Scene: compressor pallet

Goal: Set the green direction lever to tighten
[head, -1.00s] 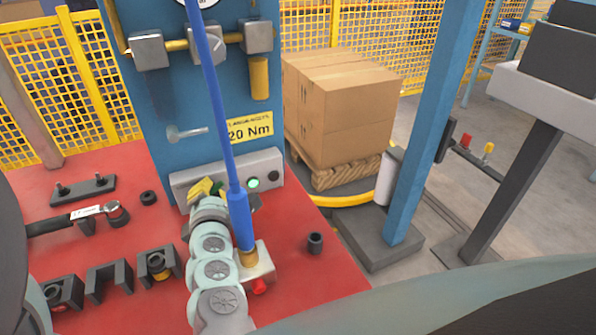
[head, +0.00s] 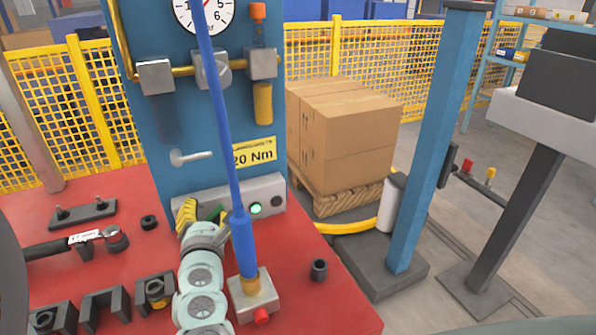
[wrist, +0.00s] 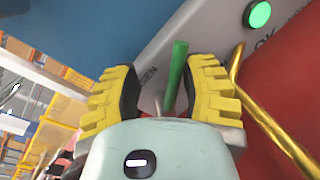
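The green direction lever (wrist: 176,74) stands out from the grey panel (wrist: 215,40) in the wrist view. My gripper (wrist: 160,88) has its two yellow ribbed fingers apart, one on each side of the lever. The lever is nearer the right finger, and I see a gap to the left one. I cannot tell whether the right finger touches it. In the head view, my gripper (head: 202,213) is at the left part of the grey panel (head: 240,198), and only a bit of green lever (head: 217,212) shows beside the fingers.
A blue hose (head: 222,120) hangs down in front of the panel to a block (head: 252,298) with a red button. A lit green lamp (head: 255,209) is right of the lever. A torque wrench (head: 62,245) and black holders lie on the red bench (head: 120,205).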

